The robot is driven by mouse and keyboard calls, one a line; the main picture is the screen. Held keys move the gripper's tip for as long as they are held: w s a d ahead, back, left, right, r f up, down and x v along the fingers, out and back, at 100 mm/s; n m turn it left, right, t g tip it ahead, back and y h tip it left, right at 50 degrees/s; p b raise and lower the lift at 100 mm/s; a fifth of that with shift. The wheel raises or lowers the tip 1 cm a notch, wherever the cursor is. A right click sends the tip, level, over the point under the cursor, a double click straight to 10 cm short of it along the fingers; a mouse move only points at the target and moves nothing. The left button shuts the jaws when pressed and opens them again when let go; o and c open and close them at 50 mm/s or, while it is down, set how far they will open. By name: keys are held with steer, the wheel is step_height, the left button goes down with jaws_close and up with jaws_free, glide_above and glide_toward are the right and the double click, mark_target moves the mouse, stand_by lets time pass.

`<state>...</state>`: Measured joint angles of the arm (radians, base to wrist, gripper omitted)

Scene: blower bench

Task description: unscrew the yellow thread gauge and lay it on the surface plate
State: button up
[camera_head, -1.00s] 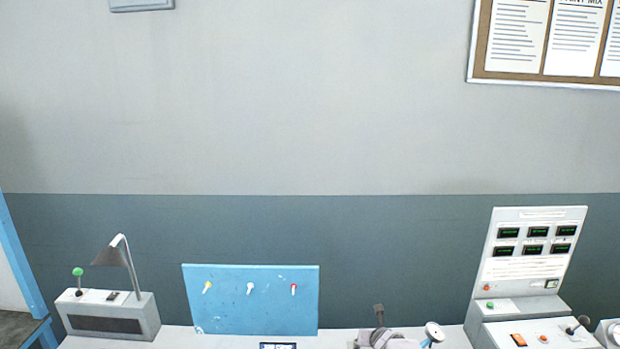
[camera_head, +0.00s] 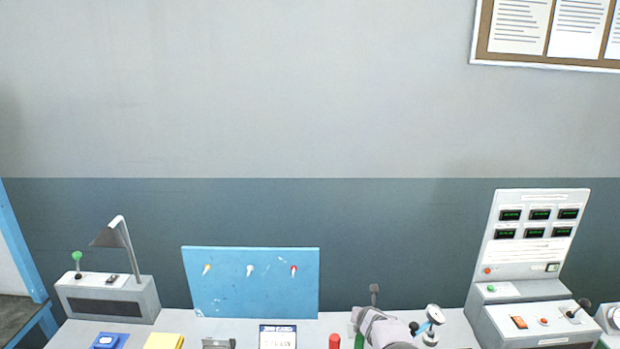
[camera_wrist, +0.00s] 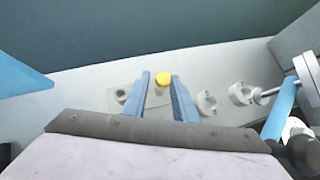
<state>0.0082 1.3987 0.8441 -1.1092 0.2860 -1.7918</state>
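The surface plate cannot be identified for certain.
In the wrist view, pale ring-shaped fittings (camera_wrist: 207,102) stand right of my fingers and a dial gauge (camera_head: 434,314) is farther right. A blue board (camera_head: 250,290) with small coloured pegs, a lamp box (camera_head: 105,300) and a control console (camera_head: 535,240) line the bench.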

steer(key=shift+f+m+h+b, duration=0.1)
steer(key=shift+m+h+b, duration=0.55)
steer(key=shift+b, duration=0.5)
steer(key=shift+d+m+g+b, duration=0.1)
steer(key=shift+m+g+b, duration=0.35)
steer(key=shift+b, duration=0.1)
steer(key=shift+c, duration=0.5)
jaws_close()
steer(key=shift+r+n+p, duration=0.3)
steer(key=shift+p, duration=0.15)
steer(key=shift+n+t+y+p, duration=0.45)
steer(key=shift+n+y+p, duration=0.15)
steer(key=shift+n, duration=0.1)
steer(key=shift+n+y+p, duration=0.35)
steer(key=shift+n+p, duration=0.15)
steer(key=shift+p, duration=0.05)
steer(key=shift+n+p, duration=0.3)
steer(key=shift+p, duration=0.1)
